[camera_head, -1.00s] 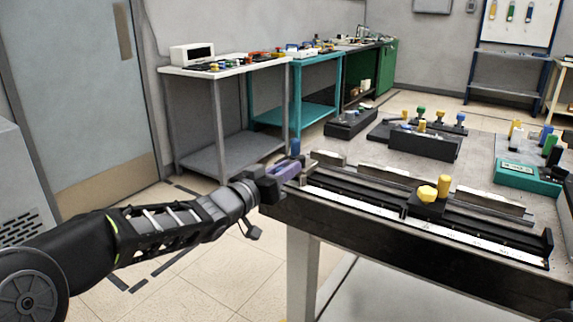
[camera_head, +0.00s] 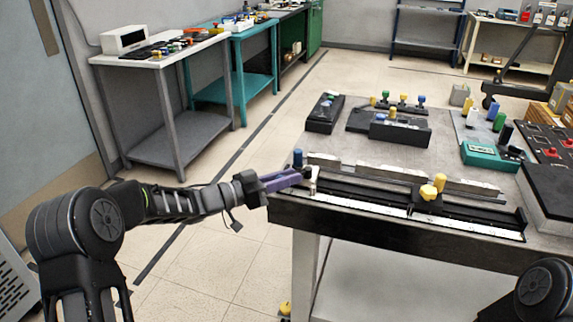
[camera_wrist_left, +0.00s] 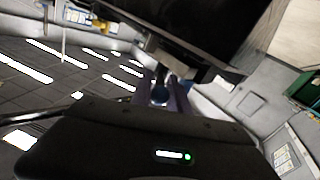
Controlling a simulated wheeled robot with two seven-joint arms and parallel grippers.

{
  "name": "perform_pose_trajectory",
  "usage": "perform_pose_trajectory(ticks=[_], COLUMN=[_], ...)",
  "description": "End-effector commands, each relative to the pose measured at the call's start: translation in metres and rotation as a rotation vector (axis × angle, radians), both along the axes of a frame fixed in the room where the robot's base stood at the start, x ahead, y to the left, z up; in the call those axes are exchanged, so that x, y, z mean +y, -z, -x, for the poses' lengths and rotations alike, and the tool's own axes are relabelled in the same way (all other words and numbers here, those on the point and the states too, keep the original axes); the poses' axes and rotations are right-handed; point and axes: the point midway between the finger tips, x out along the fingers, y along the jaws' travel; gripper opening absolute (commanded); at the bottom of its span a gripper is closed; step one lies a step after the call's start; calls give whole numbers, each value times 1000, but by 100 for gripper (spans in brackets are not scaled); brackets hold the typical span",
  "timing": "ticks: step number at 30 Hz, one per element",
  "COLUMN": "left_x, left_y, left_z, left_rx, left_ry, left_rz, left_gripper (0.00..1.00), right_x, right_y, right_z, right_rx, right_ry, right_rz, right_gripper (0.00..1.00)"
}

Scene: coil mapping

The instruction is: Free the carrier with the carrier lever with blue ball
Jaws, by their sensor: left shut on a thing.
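My left gripper (camera_head: 304,174), with purple fingers, reaches the left end of the black rail on the bench. It is shut at a blue ball (camera_wrist_left: 160,93), which shows between the fingers in the left wrist view; I take this as the carrier lever's ball. In the head view a blue knob (camera_head: 297,158) stands just behind the fingers, and a pale post (camera_head: 314,180) is at their tips. A black carrier (camera_head: 426,206) with a yellow knob (camera_head: 428,192) and yellow post sits farther right along the rail. My right gripper is out of view.
Black blocks with coloured knobs (camera_head: 400,128) stand behind the rail on the grey bench. A teal box (camera_head: 490,157) and a red-button panel (camera_head: 550,146) are to the right. Open floor lies left of the bench.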

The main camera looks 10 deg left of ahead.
Motion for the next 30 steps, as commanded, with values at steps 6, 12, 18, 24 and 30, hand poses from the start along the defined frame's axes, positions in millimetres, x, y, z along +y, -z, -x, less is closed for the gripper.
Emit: perform_pose_trajectory(ticks=[6, 12, 18, 24, 30], left_x=[1, 1, 1, 1, 1], left_y=[-2, -1, -1, -1, -1], left_z=[-2, -2, -2, -2, -2], left_rx=[-3, -3, -4, -3, -3], left_ry=[52, 60, 57, 58, 59], left_rz=[0, 1, 1, 1, 0], left_gripper=[0, 0, 0, 37, 40], right_x=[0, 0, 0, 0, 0], right_y=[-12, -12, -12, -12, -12], right_z=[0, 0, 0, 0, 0], right_rx=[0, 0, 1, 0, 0], right_ry=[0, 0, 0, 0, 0], right_rz=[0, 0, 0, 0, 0], right_gripper=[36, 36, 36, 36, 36])
